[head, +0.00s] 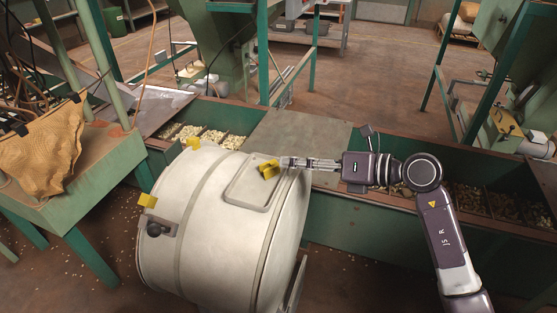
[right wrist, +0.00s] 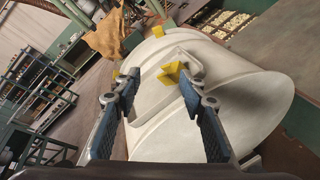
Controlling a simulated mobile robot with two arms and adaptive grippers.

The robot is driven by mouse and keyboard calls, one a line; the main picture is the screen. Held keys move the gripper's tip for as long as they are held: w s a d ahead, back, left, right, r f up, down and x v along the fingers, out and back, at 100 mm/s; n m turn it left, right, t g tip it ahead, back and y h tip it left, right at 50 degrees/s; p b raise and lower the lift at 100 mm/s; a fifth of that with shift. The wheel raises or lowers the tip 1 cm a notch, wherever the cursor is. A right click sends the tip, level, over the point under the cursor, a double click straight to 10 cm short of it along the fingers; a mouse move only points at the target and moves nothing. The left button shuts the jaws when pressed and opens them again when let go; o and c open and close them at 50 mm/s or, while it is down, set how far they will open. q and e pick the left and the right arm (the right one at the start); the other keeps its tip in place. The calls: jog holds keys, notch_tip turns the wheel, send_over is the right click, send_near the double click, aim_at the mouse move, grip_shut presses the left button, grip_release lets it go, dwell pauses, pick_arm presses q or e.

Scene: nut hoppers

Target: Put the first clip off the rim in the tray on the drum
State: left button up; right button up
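The white drum (head: 215,250) lies on its side, with a shallow tray (head: 236,198) on top. One yellow clip (head: 268,169) is at the tray, just off my right gripper's (head: 284,162) fingertips, and appears to rest in it. In the right wrist view my right gripper (right wrist: 158,76) has its fingers wide apart, and this clip (right wrist: 171,73) shows beyond the right finger, not pinched. Two other yellow clips sit on the drum's left rim, one lower (head: 147,201) and one upper (head: 193,143). My left gripper is not in view.
Green hopper troughs with nuts (head: 222,138) run behind the drum, with a flat grey cover (head: 300,134) between them. A green table (head: 95,160) with a brown sack (head: 45,145) stands at the left. Green hopper legs rise behind.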

notch_tip(320, 180, up, 4)
jog(key=d+m+t+y, duration=0.2)
jog(key=m+t+y, duration=0.1)
jog(key=m+t, duration=0.3)
jog(key=w+d+f+m+t+h, duration=0.3)
jog(key=d+f+m+t+h, duration=0.3)
jog(key=m, duration=0.8)
jog(key=s+d+f+m+g+h, duration=0.25)
jog(key=d+f+m+h, duration=0.3)
jog(key=f, duration=0.55)
jog(key=s+d+f+m+g+h, duration=0.25)
jog(key=d+f+m+h, duration=0.35)
jog(key=f, duration=0.4)
jog(key=s+a+f+m+g, duration=0.2)
jog(key=s+f+m+g, duration=0.35)
jog(key=s+f, duration=0.95)
jog(key=s+a+f+g+y, duration=0.1)
jog(key=s+a+f+g, duration=0.1)
jog(key=s+f, duration=0.3)
jog(key=s+a+f+g+y, duration=0.1)
jog(key=s+f+g, duration=0.3)
jog(key=s, duration=0.5)
jog(key=shift+s+a+f+m, duration=0.35)
jog(key=shift+a+m, duration=0.05)
jog(key=shift+a, duration=0.5)
